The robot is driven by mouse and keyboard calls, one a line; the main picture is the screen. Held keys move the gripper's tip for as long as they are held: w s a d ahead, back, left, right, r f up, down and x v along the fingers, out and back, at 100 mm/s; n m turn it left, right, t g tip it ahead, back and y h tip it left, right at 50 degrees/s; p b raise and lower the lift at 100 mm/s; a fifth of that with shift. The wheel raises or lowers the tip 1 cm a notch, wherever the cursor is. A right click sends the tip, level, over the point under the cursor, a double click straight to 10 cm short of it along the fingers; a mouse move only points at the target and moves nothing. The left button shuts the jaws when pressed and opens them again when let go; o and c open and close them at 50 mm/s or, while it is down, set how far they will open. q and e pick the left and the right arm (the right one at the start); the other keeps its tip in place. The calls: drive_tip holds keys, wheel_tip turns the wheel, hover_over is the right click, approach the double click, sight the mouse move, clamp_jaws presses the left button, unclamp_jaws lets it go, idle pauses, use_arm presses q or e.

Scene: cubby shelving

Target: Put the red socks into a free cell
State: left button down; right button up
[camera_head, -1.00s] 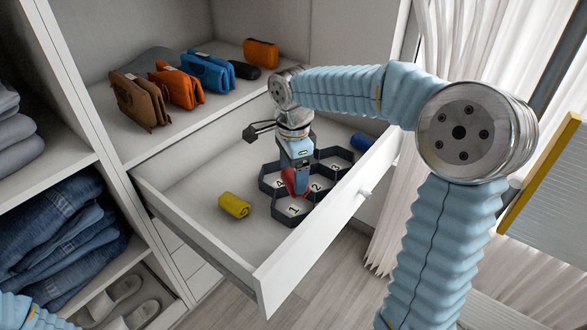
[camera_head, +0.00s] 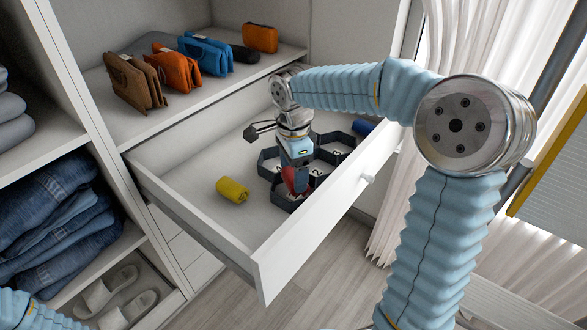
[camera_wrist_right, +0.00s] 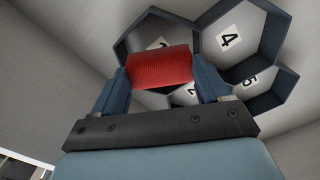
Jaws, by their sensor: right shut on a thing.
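The red socks (camera_wrist_right: 160,68) are a rolled bundle pinched between the fingers of my right gripper (camera_wrist_right: 161,84). In the head view the right gripper (camera_head: 297,181) points down over the front part of the dark hexagonal divider (camera_head: 268,168), with the red socks (camera_head: 290,180) at its tips. The divider also shows in the wrist view (camera_wrist_right: 192,35), with empty cells marked 4 and 5 and others partly hidden by the socks and fingers. I cannot tell whether the socks are below the cell rims. My left gripper is out of view.
The open white drawer (camera_head: 200,252) holds the divider, a yellow roll (camera_head: 232,190) left of it and a blue roll (camera_head: 363,127) at its far end. A shelf above carries brown (camera_head: 136,82), orange and blue pouches. Folded jeans (camera_head: 55,215) lie at left.

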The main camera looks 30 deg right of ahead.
drive_tip(key=o, duration=1)
wheel_tip(320, 180, up, 14)
drive_tip(key=p, duration=0.2)
drive_tip(key=shift+f, duration=0.1)
